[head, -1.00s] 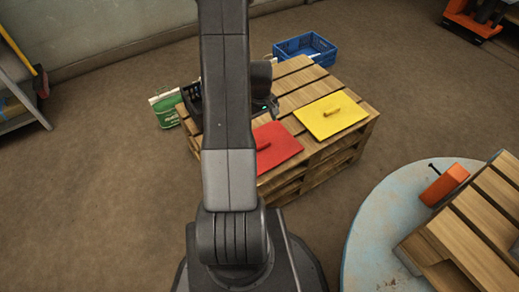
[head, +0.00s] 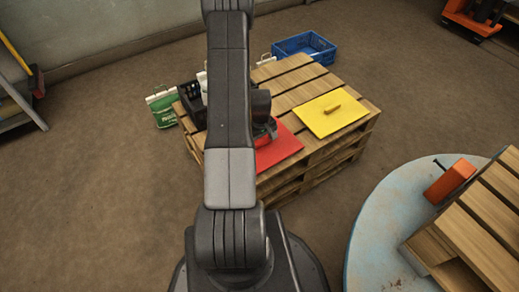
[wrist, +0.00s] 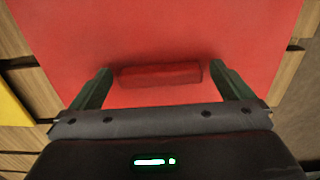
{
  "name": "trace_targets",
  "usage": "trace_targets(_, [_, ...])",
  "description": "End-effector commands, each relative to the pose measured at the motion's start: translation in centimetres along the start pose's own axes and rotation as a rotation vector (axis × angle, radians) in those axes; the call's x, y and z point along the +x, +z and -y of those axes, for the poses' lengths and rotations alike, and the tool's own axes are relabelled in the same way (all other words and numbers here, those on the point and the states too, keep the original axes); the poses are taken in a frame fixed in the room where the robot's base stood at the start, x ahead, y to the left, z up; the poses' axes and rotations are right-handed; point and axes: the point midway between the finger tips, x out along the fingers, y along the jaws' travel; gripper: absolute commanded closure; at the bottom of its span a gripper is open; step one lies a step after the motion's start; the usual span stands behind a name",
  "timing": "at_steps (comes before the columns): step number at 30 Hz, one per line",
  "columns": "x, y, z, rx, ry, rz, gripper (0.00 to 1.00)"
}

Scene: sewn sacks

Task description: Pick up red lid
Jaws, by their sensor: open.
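The red lid (head: 281,148) lies flat on a stack of wooden pallets, partly hidden behind my arm in the head view. In the wrist view the red lid (wrist: 150,30) fills most of the picture, with its red bar handle (wrist: 160,74) near the middle. My gripper (wrist: 160,80) is open, with one finger beyond each end of the handle. The fingers look apart from the handle, and the gripper holds nothing. In the head view my gripper (head: 268,128) is over the lid's far left part; its fingers are hard to make out there.
A yellow lid (head: 331,114) with a handle lies beside the red one on the pallets (head: 311,170). A blue crate (head: 304,46) stands behind, a green-and-white bag (head: 163,107) to the left. A round table (head: 375,240) with another pallet (head: 470,232) and an orange object (head: 448,181) is at right.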

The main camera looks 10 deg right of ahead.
Motion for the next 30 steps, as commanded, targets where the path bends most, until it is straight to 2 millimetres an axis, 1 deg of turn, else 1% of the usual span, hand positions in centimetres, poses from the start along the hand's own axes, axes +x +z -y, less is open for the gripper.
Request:
trace_targets(5, [-0.1,0.0,0.0,0.000,0.000,-0.001,0.00])
trace_targets(9, [-0.1,0.0,0.0,0.000,0.000,0.000,0.28])
trace_targets(12, [-0.1,0.0,0.0,0.000,0.000,0.000,0.45])
trace_targets(17, [-0.1,0.0,0.0,0.000,0.000,0.000,0.45])
trace_targets(20, [-0.5,0.0,0.0,0.000,0.001,-0.001,0.45])
trace_targets(23, [-1.7,-0.1,0.0,0.000,0.001,-0.002,0.45])
trace_targets(30, [-6.7,-0.1,-0.1,0.000,0.002,-0.004,0.45])
